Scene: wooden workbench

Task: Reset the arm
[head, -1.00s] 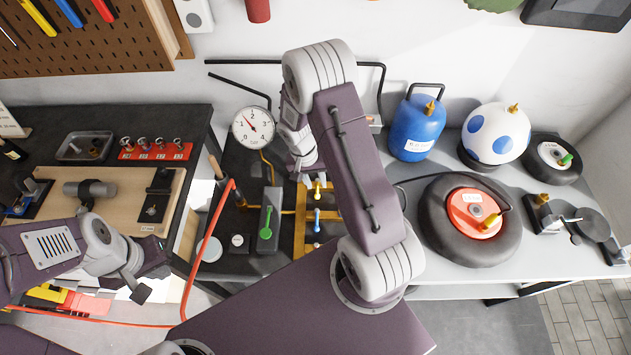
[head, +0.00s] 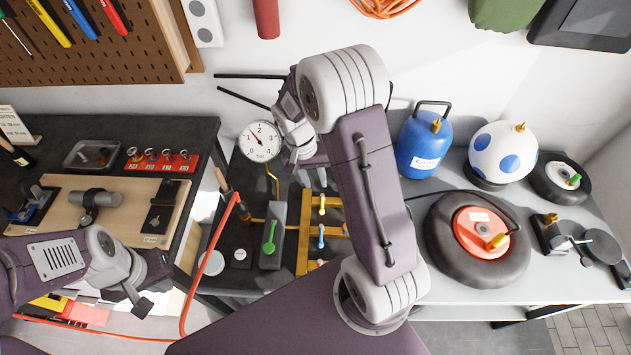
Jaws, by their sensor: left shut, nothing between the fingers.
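My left gripper (head: 140,298) is at the lower left, shut and empty, in front of the wooden board's near edge. My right arm (head: 368,200) rises from the lower middle and bends back to the left at its top. My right gripper (head: 314,177) points down beside the upper arm, above the brass manifold (head: 304,230) with its small valves. The arm partly covers it, and its finger gap is not clear.
A pressure gauge (head: 262,141) stands left of my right wrist. A blue tank (head: 424,145), a spotted ball (head: 502,152) and a wheel (head: 440,240) sit on the right bench. A red hose (head: 204,255) runs near my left gripper.

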